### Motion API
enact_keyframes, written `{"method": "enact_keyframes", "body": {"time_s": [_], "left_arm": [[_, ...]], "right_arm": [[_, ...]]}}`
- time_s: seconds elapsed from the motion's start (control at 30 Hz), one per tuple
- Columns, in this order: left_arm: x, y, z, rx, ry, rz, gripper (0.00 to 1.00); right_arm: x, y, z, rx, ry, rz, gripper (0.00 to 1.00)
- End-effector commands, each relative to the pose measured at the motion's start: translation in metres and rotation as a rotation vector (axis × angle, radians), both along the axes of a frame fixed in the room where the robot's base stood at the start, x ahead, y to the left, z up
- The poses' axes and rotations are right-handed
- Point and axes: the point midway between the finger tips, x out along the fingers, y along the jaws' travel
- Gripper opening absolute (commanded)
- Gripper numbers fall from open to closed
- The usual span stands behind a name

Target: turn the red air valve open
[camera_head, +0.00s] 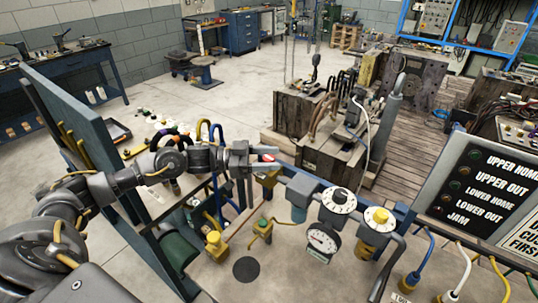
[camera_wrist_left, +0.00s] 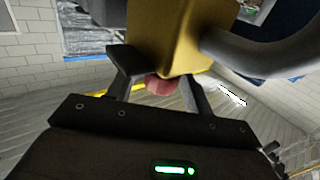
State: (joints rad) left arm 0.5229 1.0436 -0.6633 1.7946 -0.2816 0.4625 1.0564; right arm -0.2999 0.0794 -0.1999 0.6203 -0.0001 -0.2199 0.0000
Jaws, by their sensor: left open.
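My left gripper (camera_head: 262,161) reaches in from the left and is at the valve. In the left wrist view the red handle (camera_wrist_left: 160,86) shows between the two spread fingers (camera_wrist_left: 160,78), below the yellow body (camera_wrist_left: 168,36). The fingers are open around the handle; I cannot tell whether they touch it. Part of the handle is hidden by the gripper and the body. My right gripper is not in view.
Right of the valve, the line carries a white-faced dial (camera_head: 338,201), a pressure gauge (camera_head: 321,241) and a yellow-topped knob (camera_head: 378,217). A blue-grey upright panel (camera_head: 88,130) stands close by my left arm. A sign panel (camera_head: 483,190) stands at the right.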

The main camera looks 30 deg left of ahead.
Motion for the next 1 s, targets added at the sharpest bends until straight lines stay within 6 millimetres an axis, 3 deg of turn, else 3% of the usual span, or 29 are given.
{"method": "enact_keyframes", "body": {"time_s": [0.23,0.57,1.0], "left_arm": [[0.0,-0.001,-0.001,0.0,0.0,0.0,0.51],[0.0,-0.001,0.0,0.0,0.0,0.0,0.09],[0.0,-0.001,0.001,-0.002,0.0,0.14,0.08]], "right_arm": [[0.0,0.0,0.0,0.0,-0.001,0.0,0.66],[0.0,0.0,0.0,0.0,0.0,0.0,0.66],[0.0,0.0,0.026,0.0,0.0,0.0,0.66]]}}
